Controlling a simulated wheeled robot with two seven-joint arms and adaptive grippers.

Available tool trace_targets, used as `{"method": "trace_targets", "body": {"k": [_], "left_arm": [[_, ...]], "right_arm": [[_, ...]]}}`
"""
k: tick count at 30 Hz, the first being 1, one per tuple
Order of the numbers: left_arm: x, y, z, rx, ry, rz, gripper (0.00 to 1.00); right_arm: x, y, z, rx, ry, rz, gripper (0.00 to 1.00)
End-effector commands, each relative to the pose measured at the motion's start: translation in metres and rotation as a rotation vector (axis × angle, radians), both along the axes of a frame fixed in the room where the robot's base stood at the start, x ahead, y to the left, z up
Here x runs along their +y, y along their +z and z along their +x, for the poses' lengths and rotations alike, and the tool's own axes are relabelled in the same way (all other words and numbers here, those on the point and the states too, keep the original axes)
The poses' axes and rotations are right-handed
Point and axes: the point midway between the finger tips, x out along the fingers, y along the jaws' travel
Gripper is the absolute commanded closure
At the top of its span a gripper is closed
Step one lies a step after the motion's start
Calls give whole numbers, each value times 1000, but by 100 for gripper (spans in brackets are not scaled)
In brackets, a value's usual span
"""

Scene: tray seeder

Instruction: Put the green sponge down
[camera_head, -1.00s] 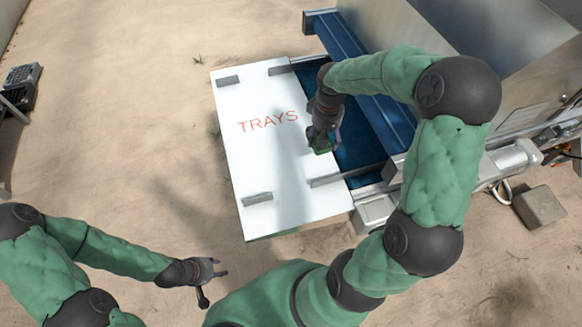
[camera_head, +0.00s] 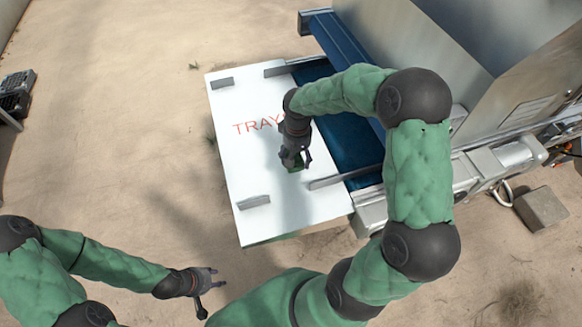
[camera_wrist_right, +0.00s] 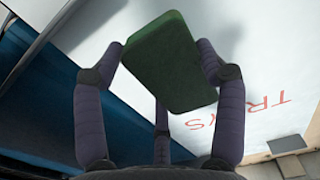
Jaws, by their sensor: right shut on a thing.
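The green sponge (camera_wrist_right: 170,62) is a dark green rectangular block between the fingers of my right gripper (camera_wrist_right: 165,75) in the right wrist view. In the head view my right gripper (camera_head: 295,158) is over the white board marked TRAYS (camera_head: 235,165), and only a small part of the sponge (camera_head: 296,168) shows under it. My right gripper is shut on the sponge. I cannot tell whether the sponge touches the board. My left gripper (camera_head: 213,283) is at the lower left over sand, away from the board, with its fingers apart and nothing between them.
Beside the board runs a blue conveyor belt (camera_head: 350,148) with a metal machine behind it. Small grey blocks (camera_head: 254,202) stand on the board's edges. A grey block (camera_head: 541,208) lies on the sand at right. The board's left side is clear.

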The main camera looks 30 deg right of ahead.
Motion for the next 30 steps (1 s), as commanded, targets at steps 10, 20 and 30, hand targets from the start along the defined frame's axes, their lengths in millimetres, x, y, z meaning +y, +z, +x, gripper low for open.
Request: {"method": "trace_targets", "body": {"k": [10,20,30], "left_arm": [[0,-8,0,0,0,0,60],[0,-22,0,0,0,0,60],[0,-24,0,0,0,0,60]], "right_arm": [[16,-22,8,0,2,0,60],[16,-53,8,0,-1,0,60],[16,-55,8,0,0,0,21]]}}
